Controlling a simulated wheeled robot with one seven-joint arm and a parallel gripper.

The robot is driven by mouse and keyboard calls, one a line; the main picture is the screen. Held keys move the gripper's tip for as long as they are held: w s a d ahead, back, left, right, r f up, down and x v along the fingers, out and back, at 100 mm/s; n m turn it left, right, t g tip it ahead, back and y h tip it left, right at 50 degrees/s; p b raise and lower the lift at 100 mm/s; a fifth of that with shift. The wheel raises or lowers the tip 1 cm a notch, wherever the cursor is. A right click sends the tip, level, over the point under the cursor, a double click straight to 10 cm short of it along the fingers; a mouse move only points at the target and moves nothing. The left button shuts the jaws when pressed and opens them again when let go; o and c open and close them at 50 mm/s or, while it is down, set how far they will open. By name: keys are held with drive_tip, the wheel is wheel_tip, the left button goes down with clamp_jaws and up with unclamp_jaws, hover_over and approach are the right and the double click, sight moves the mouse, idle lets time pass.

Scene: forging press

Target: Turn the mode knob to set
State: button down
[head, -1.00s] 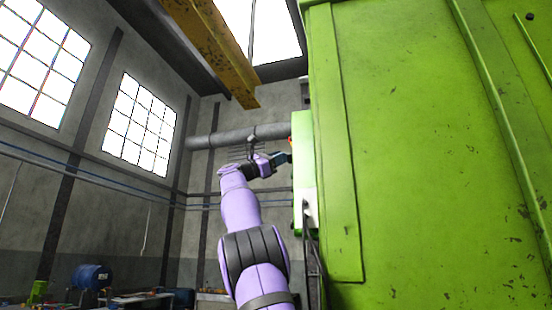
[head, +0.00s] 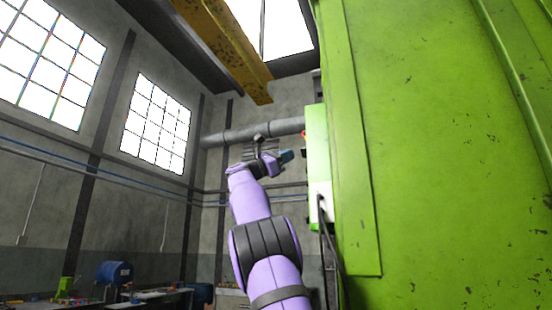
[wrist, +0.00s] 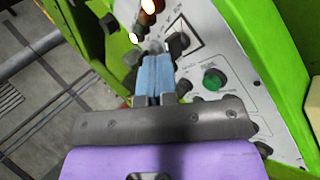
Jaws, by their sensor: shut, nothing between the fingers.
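My gripper (wrist: 153,60) has blue fingers, which are shut and empty just in front of the control panel (wrist: 242,62). In the head view the gripper (head: 289,156) is left of the control box (head: 317,150), with a small gap between them. A black knob (wrist: 178,44) inside a dark-framed label sits just right of the fingertips in the wrist view. I cannot read its label, so I cannot tell for sure that it is the mode knob or where it points. The fingers appear apart from it.
A green button (wrist: 214,80) and further black knobs lie lower on the panel, partly behind my gripper. A lit lamp (wrist: 148,5) is above. The large green press (head: 430,150) fills the right of the head view. Cables (head: 327,235) hang below the box. Open room lies to the left.

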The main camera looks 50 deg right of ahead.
drive_tip(key=shift+w+a, duration=0.35)
drive_tip(key=shift+w, duration=0.55)
drive_tip(key=shift+w+a, duration=0.4)
drive_tip(key=shift+w, duration=0.45)
drive_tip(key=shift+w+a, duration=0.35)
drive_tip(key=shift+w, duration=0.55)
